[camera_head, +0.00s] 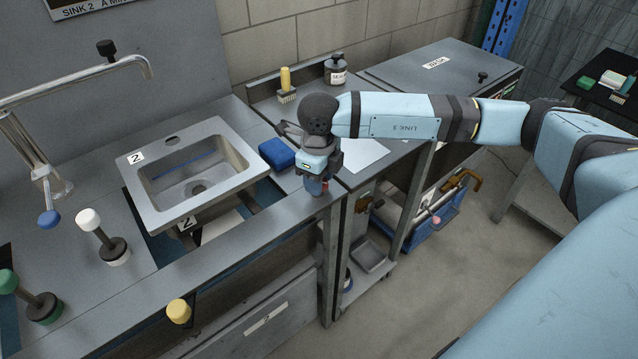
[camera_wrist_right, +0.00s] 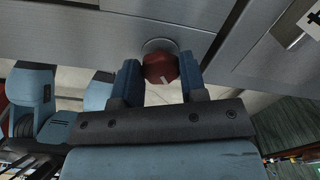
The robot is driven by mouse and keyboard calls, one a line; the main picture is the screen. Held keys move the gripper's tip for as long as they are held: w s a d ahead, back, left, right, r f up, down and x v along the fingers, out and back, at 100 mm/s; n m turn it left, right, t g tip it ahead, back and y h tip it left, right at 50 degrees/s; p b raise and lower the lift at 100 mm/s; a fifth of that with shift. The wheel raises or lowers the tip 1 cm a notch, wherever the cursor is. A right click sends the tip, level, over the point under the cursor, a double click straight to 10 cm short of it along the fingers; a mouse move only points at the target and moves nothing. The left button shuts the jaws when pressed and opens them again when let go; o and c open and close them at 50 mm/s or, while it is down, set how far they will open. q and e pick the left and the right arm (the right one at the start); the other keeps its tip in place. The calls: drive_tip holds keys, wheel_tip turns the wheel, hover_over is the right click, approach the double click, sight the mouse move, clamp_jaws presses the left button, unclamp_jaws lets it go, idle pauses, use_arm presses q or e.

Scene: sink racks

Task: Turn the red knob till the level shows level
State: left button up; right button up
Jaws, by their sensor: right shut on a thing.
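The red knob (camera_wrist_right: 160,68) shows in the right wrist view, with a light pointer mark on its face. It sits on a round grey base on a metal front. My right gripper (camera_wrist_right: 160,80) is shut on it, with one blue finger on each side. In the head view my right gripper (camera_head: 315,187) points down at the counter's front edge, and its wrist mostly hides the knob. The sink basin (camera_head: 152,212), labelled 2, sits left of it and looks raised and tilted over its counter opening. I cannot make out a level for certain. My left gripper is not in view.
A yellow knob (camera_head: 179,311) is on the counter front. A blue sponge (camera_head: 277,154), a yellow-handled brush (camera_head: 286,80) and a dark bottle (camera_head: 336,72) are on the counter.

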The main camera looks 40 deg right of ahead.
drive_tip(key=n+b, duration=0.2)
drive_tip(key=n, duration=0.1)
drive_tip(key=n+b, duration=0.1)
drive_tip(key=shift+f+n, duration=0.25)
drive_tip(key=shift+n, duration=0.15)
drive_tip(key=n+b, duration=0.2)
drive_tip(key=shift+n, duration=0.3)
drive_tip(key=n+b, duration=0.1)
drive_tip(key=n, duration=0.1)
drive_tip(key=shift+s+r+n+b, duration=0.1)
drive_tip(key=shift+n+b, duration=0.2)
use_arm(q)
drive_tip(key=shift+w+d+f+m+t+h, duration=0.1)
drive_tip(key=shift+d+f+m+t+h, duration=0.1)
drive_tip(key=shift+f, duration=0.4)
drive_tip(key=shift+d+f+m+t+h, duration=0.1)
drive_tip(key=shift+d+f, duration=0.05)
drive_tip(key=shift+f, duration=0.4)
use_arm(e)
drive_tip(key=shift+n, duration=0.3)
use_arm(q)
drive_tip(key=shift+b, duration=0.3)
use_arm(e)
drive_tip(key=shift+n, duration=0.3)
drive_tip(key=shift+a, duration=0.1)
drive_tip(key=o, duration=0.9)
drive_tip(key=shift+o, duration=0.2)
drive_tip(key=shift+r, duration=0.1)
